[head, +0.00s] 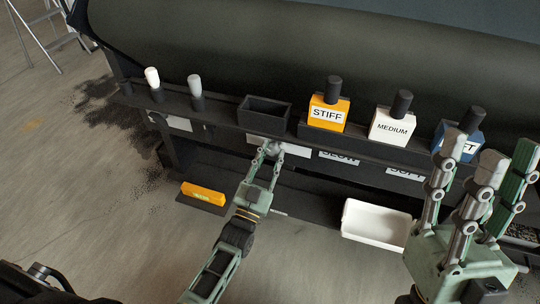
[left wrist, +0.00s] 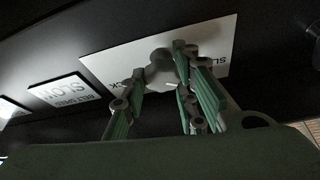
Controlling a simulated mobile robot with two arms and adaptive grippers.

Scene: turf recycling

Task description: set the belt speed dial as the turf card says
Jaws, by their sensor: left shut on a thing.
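The belt speed dial is a round grey knob (head: 273,148) on a pale plate (left wrist: 225,50) under the dark shelf. The plate's upside-down lettering is partly hidden, and I cannot read the dial's setting. My left gripper (head: 271,151) is shut on the knob; the left wrist view shows its fingers on both sides of the knob (left wrist: 158,72). An orange piece with a small label (head: 203,193) lies low on the left; its text is too small to read. My right gripper (head: 488,160) is open and empty at the right, in front of a blue block.
On the shelf stand an orange STIFF block (head: 328,113), a white MEDIUM block (head: 392,126) and the partly hidden blue block (head: 471,146). A white tray (head: 376,224) sits below.

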